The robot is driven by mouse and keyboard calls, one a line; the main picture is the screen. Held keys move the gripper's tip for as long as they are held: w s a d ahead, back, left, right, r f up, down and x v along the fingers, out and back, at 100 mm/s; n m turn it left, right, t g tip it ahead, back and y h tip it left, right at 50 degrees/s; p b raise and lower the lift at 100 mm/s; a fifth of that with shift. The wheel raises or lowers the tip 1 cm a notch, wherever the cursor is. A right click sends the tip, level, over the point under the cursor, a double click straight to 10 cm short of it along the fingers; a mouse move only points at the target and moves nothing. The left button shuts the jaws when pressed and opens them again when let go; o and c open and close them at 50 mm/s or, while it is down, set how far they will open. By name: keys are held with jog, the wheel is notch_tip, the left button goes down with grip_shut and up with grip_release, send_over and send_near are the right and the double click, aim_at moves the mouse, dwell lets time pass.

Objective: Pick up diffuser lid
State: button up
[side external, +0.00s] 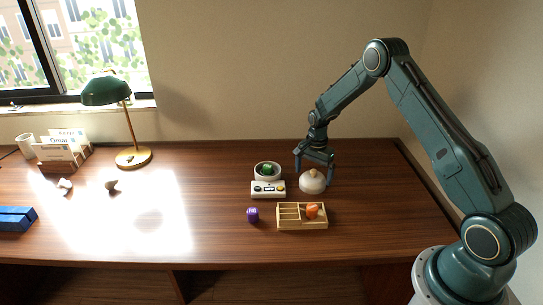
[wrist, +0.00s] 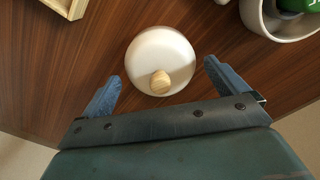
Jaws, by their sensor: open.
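The diffuser lid (wrist: 160,52) is a round white dome with a small wooden knob (wrist: 159,82). It sits on the brown wooden desk, and in the side view the lid (side external: 312,184) is just right of a white control box. My gripper (wrist: 160,84) is open, its two blue-grey fingers spread either side of the lid's near part, knob between them in the picture. No contact shows. In the side view my gripper (side external: 315,172) is just behind and above the lid. The exact height of the fingertips is hard to tell.
A white bowl (wrist: 263,20) with a green item is close by; it also shows in the side view (side external: 257,173). The control box (side external: 268,194), a wooden divided tray (side external: 290,225) with an orange item, and a purple object (side external: 253,215) are nearby. The desk's left middle is mostly clear.

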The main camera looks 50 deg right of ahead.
aim_at(313, 170)
jog(key=c, duration=1.1)
jog(key=shift+o, duration=0.2)
jog(key=shift+r, duration=0.2)
notch_tip(313, 170, up, 20)
jog(key=shift+f, duration=0.15)
jog(key=w+a+f+n, duration=0.1)
jog(key=w+a+f, duration=0.1)
jog(key=w+f, duration=0.1)
jog(key=w+a+f+n, duration=0.1)
jog(key=w+a+f, duration=0.2)
jog(key=w, duration=0.3)
jog(key=w+a+f+n, duration=0.2)
jog(key=w+f, duration=0.1)
jog(key=w, duration=0.2)
jog(key=shift+w+a, duration=0.1)
jog(key=shift+a, duration=0.25)
